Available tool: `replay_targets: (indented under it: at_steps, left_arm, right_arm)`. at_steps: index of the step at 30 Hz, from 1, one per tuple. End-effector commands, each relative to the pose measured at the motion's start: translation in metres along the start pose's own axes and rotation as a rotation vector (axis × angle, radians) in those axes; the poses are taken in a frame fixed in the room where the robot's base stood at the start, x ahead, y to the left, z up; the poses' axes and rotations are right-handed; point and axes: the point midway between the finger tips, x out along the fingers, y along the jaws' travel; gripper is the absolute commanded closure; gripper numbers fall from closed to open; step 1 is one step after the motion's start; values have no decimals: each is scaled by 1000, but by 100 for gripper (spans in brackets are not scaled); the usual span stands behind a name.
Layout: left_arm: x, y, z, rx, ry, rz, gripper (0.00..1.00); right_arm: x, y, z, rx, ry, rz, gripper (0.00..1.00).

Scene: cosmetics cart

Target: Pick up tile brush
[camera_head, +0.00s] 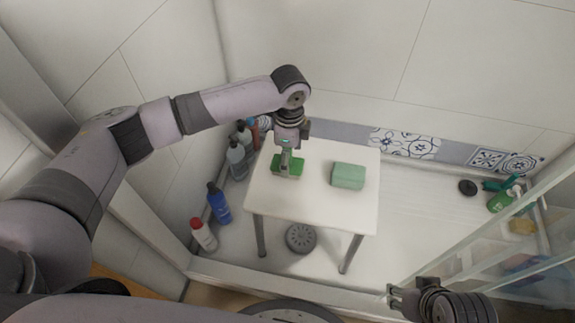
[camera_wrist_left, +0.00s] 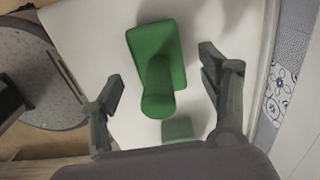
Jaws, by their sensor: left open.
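The green tile brush (camera_head: 288,166) lies on the left part of the small white table, its flat block down and its handle upward. It also shows in the left wrist view (camera_wrist_left: 158,52), with its round handle end toward the camera. My left gripper (camera_head: 288,147) is open above the brush. In the left wrist view, the fingers (camera_wrist_left: 158,80) are spread on either side of the brush's handle, apart from it. My right gripper (camera_head: 400,297) is at the bottom right, far from the table; its finger opening is unclear.
A lighter green block (camera_head: 348,176) lies on the white table (camera_head: 310,205), right of the brush. Several bottles, including a blue one (camera_head: 219,203), stand left of the table. A glass-like panel and shelves (camera_head: 500,240) stand at the right. The table's front part is clear.

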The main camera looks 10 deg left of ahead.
Motion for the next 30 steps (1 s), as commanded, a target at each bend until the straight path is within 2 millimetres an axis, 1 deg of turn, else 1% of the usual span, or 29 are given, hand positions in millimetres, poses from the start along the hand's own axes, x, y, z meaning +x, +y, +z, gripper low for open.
replay_targets:
  at_steps: [1, 3, 9, 30]
  left_arm:
    - [9, 0, 0, 0, -1, 0, 31]
    - [12, 0, 0, 0, 0, -1, 31]
    - [11, 0, 0, 1, 0, -1, 31]
    - [11, 0, 0, 0, 0, -1, 78]
  right_arm:
    - [4, 0, 1, 0, 1, 0, 60]
    - [4, 0, 1, 0, 1, 0, 60]
    - [3, 0, 1, 0, 1, 0, 60]
    - [3, 0, 0, 0, 3, 0, 60]
